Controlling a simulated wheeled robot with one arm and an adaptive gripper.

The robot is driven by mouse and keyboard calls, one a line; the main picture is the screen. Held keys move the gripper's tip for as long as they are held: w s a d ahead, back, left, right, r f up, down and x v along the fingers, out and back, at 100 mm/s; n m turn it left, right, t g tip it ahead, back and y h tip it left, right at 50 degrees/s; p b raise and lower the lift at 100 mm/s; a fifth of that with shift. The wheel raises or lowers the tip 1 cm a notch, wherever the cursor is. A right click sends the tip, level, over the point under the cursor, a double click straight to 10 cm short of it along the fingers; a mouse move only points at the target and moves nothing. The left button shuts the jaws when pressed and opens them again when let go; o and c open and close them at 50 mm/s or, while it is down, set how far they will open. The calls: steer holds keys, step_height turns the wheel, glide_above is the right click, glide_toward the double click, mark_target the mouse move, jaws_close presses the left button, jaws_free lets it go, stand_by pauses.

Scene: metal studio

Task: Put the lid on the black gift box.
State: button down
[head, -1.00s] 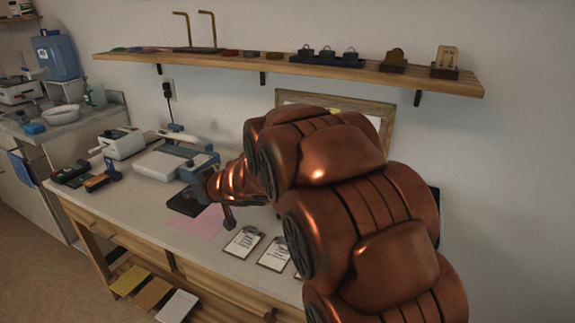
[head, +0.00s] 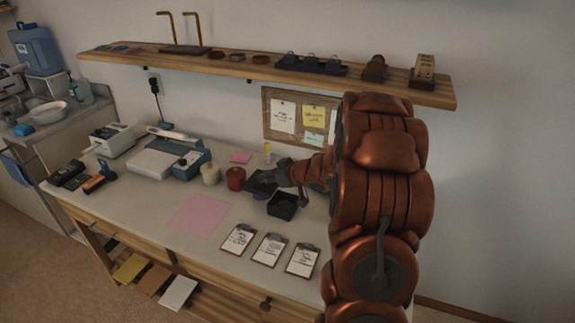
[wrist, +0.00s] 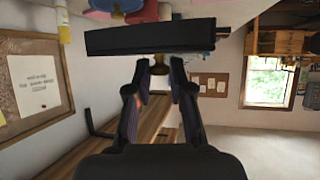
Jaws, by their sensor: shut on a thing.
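The black gift box (head: 283,206) stands open-topped on the bench, its dark inside showing. The black lid (head: 262,184) is off the table by its look, behind and left of the box, tilted, and not over its opening. My gripper (head: 284,176) is at the lid's right side. In the wrist view the lid (wrist: 150,39) appears as a dark slab across the fingertips. A small brass knob (wrist: 160,66) on it sits between the fingers of my gripper (wrist: 160,75), which is shut on it. The box cannot be made out there.
A red candle (head: 236,178) and a cream candle (head: 210,173) stand left of the lid. A yellow stick-like item (head: 267,152) stands behind. A pink sheet (head: 199,215) and several clipboards (head: 271,250) lie in front. A shelf (head: 270,72) runs above.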

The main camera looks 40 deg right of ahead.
steer(key=s+d+p, duration=0.2)
steer(key=s+d, duration=0.2)
steer(key=d, duration=0.1)
steer(key=f+b, duration=0.6)
steer(key=shift+w+d+f+b, duration=0.15)
steer(key=shift+w+b, duration=0.1)
steer(key=shift+b, duration=0.15)
steer(key=shift+p, duration=1.45)
stand_by(1.6)
steer(key=shift+f+b, duration=0.55)
steer(key=shift+f, duration=0.55)
stand_by(1.3)
steer(key=c, duration=1)
jaws_free()
steer(key=shift+o, duration=0.2)
